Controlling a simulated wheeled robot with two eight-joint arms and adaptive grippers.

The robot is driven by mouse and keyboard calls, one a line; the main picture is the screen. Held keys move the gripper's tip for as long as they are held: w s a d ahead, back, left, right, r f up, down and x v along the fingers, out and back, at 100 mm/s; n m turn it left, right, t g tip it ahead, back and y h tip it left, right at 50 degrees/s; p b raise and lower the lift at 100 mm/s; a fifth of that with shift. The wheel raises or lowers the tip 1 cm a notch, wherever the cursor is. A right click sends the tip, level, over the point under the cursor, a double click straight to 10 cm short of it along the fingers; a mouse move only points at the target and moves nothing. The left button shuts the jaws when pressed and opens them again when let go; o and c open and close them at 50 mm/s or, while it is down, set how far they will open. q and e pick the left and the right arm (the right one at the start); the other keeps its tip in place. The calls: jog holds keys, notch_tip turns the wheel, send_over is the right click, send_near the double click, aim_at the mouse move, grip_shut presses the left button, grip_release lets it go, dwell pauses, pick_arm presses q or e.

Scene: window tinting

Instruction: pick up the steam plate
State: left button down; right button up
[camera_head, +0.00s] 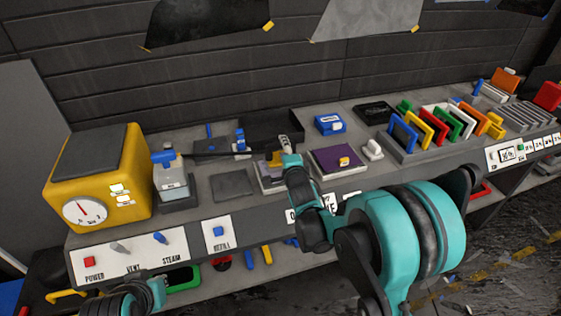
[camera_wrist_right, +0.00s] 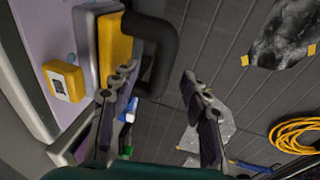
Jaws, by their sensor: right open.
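What looks like the steam plate, a yellow-and-grey block (camera_wrist_right: 112,42) with a black curved handle (camera_wrist_right: 158,40), shows in the right wrist view. In the head view its yellow part (camera_head: 274,158) shows beside my right gripper (camera_head: 285,146), on the bench, and the gripper hides much of it. In the right wrist view my right gripper (camera_wrist_right: 158,76) is open, with the handle in front of the gap between its fingertips. Contact cannot be told. My left gripper (camera_head: 150,290) is low at the left of the head view, over the bench's front, its jaws unclear.
A yellow gauge box (camera_head: 100,178) and a spray bottle (camera_head: 172,178) stand at the left. A purple pad (camera_head: 330,158) with a small yellow box lies right of my right gripper. Coloured frames (camera_head: 403,132) stand farther right. A grey pad (camera_head: 232,184) lies left.

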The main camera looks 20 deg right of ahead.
jog(key=shift+b+x, duration=0.3)
jog(key=shift+x, duration=1.3)
jog(key=shift+a, duration=0.1)
grip_shut()
jog(key=shift+r, duration=0.15)
